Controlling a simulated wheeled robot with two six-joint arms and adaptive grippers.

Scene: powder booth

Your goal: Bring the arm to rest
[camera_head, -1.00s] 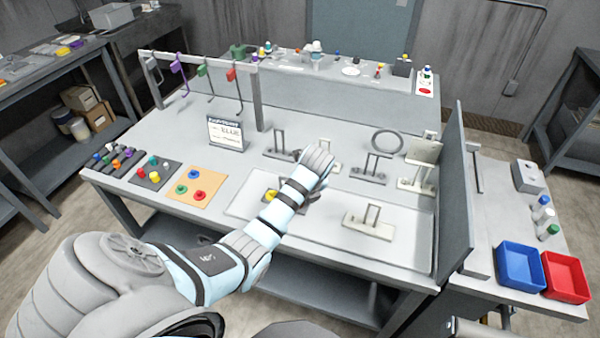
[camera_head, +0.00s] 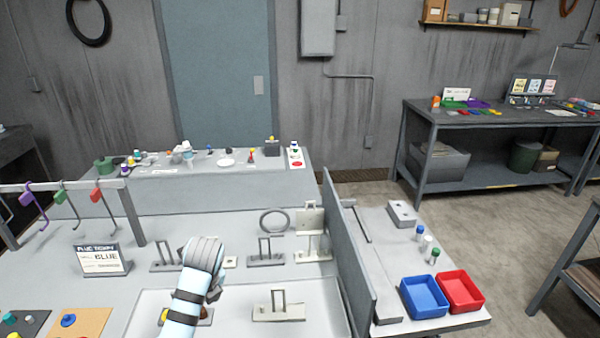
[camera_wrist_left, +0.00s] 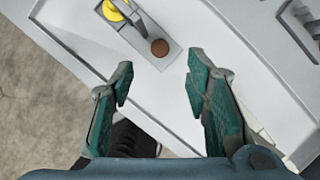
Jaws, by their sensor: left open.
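My left arm (camera_head: 195,280) comes up from the bottom of the head view, over the white tray (camera_head: 240,305) on the bench. Its gripper is hidden there behind the wrist. In the left wrist view my left gripper (camera_wrist_left: 159,68) is open, with two teal fingers apart and nothing between them. Beyond the fingertips lies a small grey holder (camera_wrist_left: 143,36) with a yellow piece (camera_wrist_left: 114,10) and a brown round spot (camera_wrist_left: 160,47). My right gripper is not in view.
Several upright fixtures (camera_head: 265,252) stand close by. A hook rack (camera_head: 133,215) and a sign reading BLUE (camera_head: 102,260) are at left. A grey partition (camera_head: 348,255) bounds the bench at right, with blue (camera_head: 424,297) and red (camera_head: 460,291) bins beyond it.

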